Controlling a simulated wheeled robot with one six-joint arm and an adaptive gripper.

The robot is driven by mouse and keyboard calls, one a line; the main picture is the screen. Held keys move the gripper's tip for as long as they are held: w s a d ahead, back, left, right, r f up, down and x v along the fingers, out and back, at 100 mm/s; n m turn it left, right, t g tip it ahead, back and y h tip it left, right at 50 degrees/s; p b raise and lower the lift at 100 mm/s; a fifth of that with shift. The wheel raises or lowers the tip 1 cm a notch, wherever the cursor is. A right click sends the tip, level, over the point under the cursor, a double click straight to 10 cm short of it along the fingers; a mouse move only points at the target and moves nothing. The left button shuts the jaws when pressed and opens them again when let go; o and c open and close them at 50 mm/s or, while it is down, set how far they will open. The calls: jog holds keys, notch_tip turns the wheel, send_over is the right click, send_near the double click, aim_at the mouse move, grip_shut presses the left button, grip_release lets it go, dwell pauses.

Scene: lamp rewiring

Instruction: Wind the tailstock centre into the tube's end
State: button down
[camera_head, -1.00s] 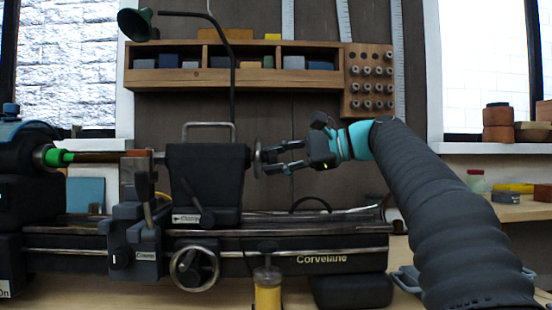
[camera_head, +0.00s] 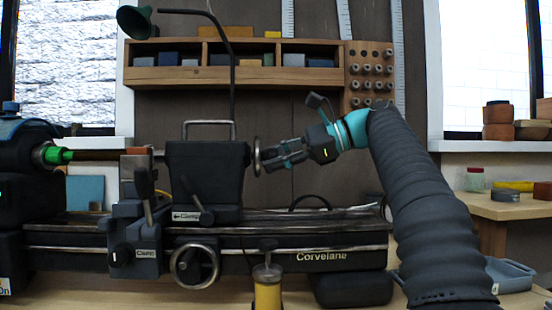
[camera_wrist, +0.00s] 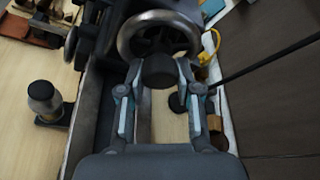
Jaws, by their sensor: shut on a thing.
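The black tailstock (camera_head: 205,175) stands on the lathe bed, with its round handwheel (camera_head: 257,156) on its right side. A brown tube (camera_head: 100,155) runs from the green-tipped chuck (camera_head: 55,155) towards the tailstock. The contact between the tube's end and the tailstock centre is too small to make out. My gripper (camera_head: 268,158) is right of the handwheel, pointing left at it. In the wrist view the handwheel's rim (camera_wrist: 128,38) is ahead, and my fingers close on its dark central knob (camera_wrist: 158,72).
A tool rest with a lever (camera_head: 135,225) sits on the bed left of the tailstock. A thin black lamp stem (camera_head: 232,85) rises behind it. A yellow-bodied jar (camera_head: 267,288) stands in front of the bed. The space right of the handwheel holds only my arm.

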jog(key=c, duration=0.8)
grip_release()
jog(key=s+d, duration=0.1)
jog(key=d, duration=0.3)
jog(key=s+d, duration=0.1)
jog(key=d, duration=0.4)
jog(key=s+d+r, duration=0.1)
jog(key=d, duration=0.4)
jog(key=shift+s+d, duration=0.15)
jog(key=shift+d, duration=0.1)
jog(key=shift+s+f, duration=0.1)
